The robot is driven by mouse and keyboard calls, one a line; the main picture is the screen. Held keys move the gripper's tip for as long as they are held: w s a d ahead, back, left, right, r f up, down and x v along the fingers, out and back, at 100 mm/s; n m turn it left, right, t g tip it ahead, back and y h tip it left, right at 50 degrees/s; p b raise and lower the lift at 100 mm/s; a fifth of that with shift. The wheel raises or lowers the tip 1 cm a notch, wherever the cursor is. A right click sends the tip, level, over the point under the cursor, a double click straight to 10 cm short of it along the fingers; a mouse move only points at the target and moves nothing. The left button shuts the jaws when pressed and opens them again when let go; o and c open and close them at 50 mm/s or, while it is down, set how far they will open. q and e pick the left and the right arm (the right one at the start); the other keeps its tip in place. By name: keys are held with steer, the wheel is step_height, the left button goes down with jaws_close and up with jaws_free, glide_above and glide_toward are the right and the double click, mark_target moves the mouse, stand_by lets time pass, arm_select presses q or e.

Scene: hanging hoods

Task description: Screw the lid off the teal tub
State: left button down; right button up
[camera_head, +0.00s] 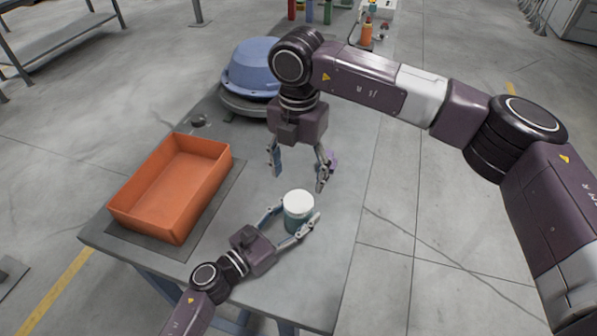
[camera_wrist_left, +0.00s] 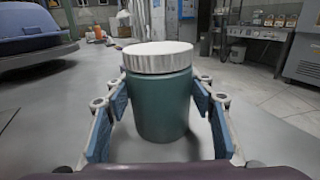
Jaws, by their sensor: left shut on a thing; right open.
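The teal tub (camera_wrist_left: 161,108) stands upright on the table and wears a white lid (camera_wrist_left: 158,56) with a ribbed edge. In the head view the tub (camera_head: 297,219) and its lid (camera_head: 298,199) are near the table's right side. My left gripper (camera_head: 291,222) is shut on the tub's sides, below the lid; its fingers (camera_wrist_left: 162,113) flank the tub in the left wrist view. My right gripper (camera_head: 298,175) points down, open and empty, above and behind the lid, apart from it.
An orange tray (camera_head: 130,206) sits on a dark mat (camera_head: 216,196) at the left of the table (camera_head: 322,245). A blue hood-shaped shell (camera_head: 250,68) rests on a round grey base at the back. Bottles and an orange item (camera_head: 366,35) stand farther back.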

mark_target(298, 201)
steer(key=m, duration=0.5)
steer(key=shift+m, duration=0.4)
steer(key=m, duration=0.5)
steer(key=shift+m, duration=0.4)
steer(key=shift+f, duration=0.5)
step_height(298, 201, down, 7)
